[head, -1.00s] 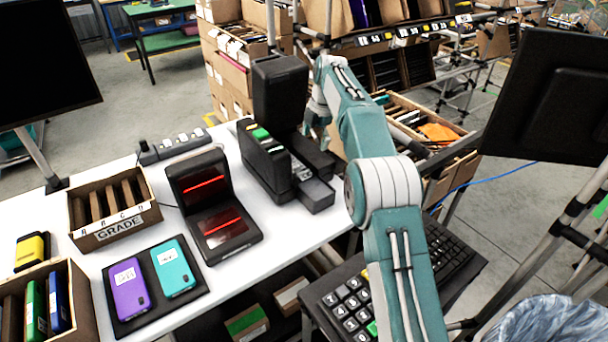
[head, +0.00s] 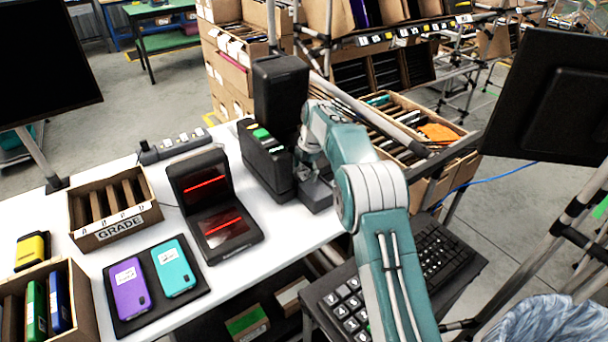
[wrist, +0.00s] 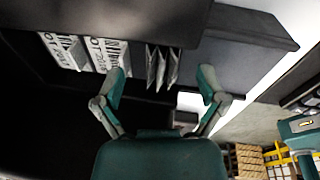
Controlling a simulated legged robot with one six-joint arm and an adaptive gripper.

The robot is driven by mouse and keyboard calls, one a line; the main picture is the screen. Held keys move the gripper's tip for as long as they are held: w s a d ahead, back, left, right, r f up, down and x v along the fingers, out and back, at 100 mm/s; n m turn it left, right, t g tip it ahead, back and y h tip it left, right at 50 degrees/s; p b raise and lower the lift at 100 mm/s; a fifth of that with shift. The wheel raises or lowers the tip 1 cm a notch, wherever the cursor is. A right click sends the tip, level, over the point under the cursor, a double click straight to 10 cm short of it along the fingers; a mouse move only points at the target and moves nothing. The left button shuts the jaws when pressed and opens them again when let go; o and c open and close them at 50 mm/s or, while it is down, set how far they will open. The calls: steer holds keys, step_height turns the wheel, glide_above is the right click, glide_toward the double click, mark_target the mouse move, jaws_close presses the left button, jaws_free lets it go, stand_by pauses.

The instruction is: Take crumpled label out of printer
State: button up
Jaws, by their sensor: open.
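The black printer (head: 263,152) stands at the right end of the white table, with green buttons on top. My gripper (head: 308,172) is at its front right side, and the arm partly hides the printer's front. In the wrist view, my gripper (wrist: 163,82) is open, with one finger on each side of a folded, crumpled white label (wrist: 162,66). The label sticks out below the printer's dark edge (wrist: 140,22). The fingers look apart from it. Flatter printed labels (wrist: 82,52) show to its left, close to the left fingertip.
A scanner with red lights (head: 210,205) stands left of the printer. A tray (head: 155,285) with purple and teal phones and a GRADE box (head: 113,207) are further left. A keyboard (head: 440,255) lies below the arm. A bin with a clear liner (head: 550,325) is at bottom right.

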steer(key=c, duration=0.8)
steer(key=shift+c, duration=0.2)
